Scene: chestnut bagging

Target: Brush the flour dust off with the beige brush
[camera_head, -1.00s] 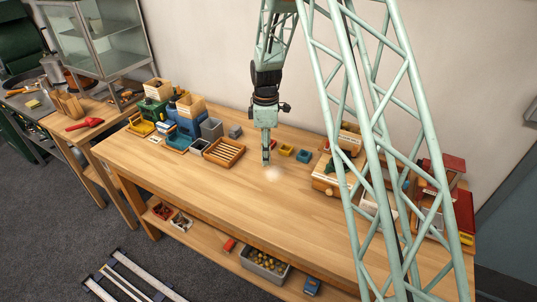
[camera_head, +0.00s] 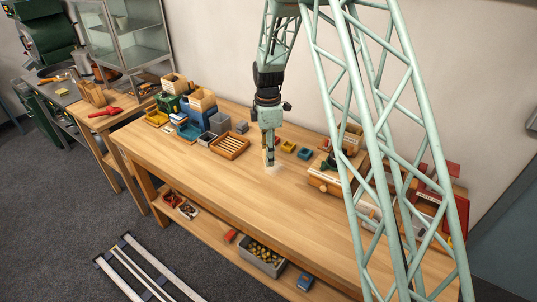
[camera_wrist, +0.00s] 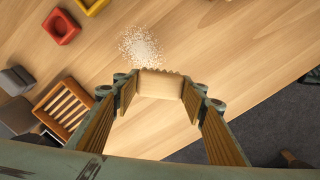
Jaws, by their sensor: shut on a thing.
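My gripper (camera_head: 269,157) points down over the middle of the wooden table. It is shut on the beige brush (camera_wrist: 161,84), whose pale block and scalloped far edge show between the fingertips in the wrist view. The flour dust (camera_wrist: 140,46) is a speckled white patch on the table, just beyond the brush in that view. In the head view the flour dust (camera_head: 274,170) is a faint pale spot at the gripper's tip, partly hidden by it. I cannot tell whether the bristles touch the table.
A slatted wooden tray (camera_head: 229,146) lies left of the gripper, with bins and boxes beyond it. Small yellow (camera_head: 288,146) and teal (camera_head: 304,153) trays lie to the right, near a wooden box (camera_head: 325,178). The table's front (camera_head: 250,215) is clear.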

